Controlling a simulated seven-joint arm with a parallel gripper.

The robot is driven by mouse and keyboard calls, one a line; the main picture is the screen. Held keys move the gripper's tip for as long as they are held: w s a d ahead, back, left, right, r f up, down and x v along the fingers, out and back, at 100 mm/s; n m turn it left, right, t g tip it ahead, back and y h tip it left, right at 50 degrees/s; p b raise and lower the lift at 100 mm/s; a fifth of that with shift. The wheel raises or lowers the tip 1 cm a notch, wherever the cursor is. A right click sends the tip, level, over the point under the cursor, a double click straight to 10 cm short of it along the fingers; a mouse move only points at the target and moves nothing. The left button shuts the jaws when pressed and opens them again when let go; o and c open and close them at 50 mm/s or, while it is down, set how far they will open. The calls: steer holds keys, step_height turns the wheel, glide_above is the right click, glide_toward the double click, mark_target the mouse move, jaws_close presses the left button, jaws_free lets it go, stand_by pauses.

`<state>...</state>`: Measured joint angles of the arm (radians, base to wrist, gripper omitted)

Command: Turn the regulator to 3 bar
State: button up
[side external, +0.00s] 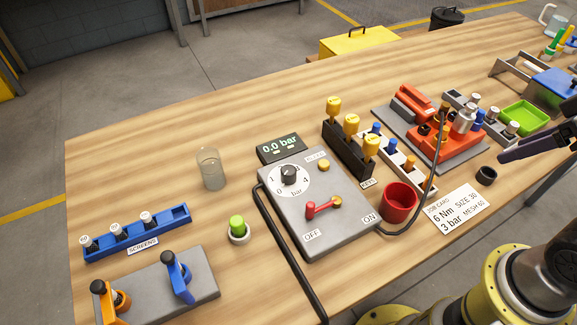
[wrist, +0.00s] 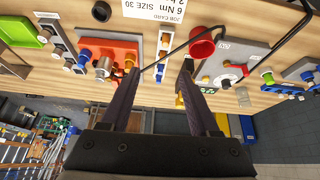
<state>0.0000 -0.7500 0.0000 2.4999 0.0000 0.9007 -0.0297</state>
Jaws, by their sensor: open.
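The regulator is a black knob (side external: 289,174) on a white numbered dial, on a grey panel (side external: 345,238). Its pointer is too small to read. The display (side external: 280,147) behind it reads 0.0 bar. A red lever (side external: 322,207) on the panel has its handle toward the OFF label. The panel also shows in the wrist view (wrist: 250,50), at the right. My gripper (wrist: 159,76) is open, with nothing between its dark fingers. In the side view its fingers (side external: 525,145) enter at the right edge, far from the knob and above the table.
A red cup (side external: 399,203) stands beside the panel. Yellow-topped keys (side external: 351,124) stand in a black rack behind it. A red fixture (side external: 432,130) lies between my gripper and the panel. A job card (side external: 452,209) says 3 bar.

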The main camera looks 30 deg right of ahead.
steer(key=shift+o, duration=0.4)
steer(key=shift+s+f+n, duration=0.1)
steer(key=shift+s+n, duration=0.05)
steer(key=shift+n, duration=0.35)
steer(key=w+a+r+n+g, duration=0.1)
steer(key=w+a+r+n, duration=0.2)
steer(key=w+r+n, duration=0.85)
steer(key=n+g, duration=0.5)
steer(key=n, duration=0.9)
glide_above(289, 169)
step_height(289, 169, down, 14)
steer(key=f, duration=0.1)
step_height(289, 169, down, 13)
steer(key=shift+r, duration=0.1)
steer(key=shift+c, duration=0.4)
jaws_close()
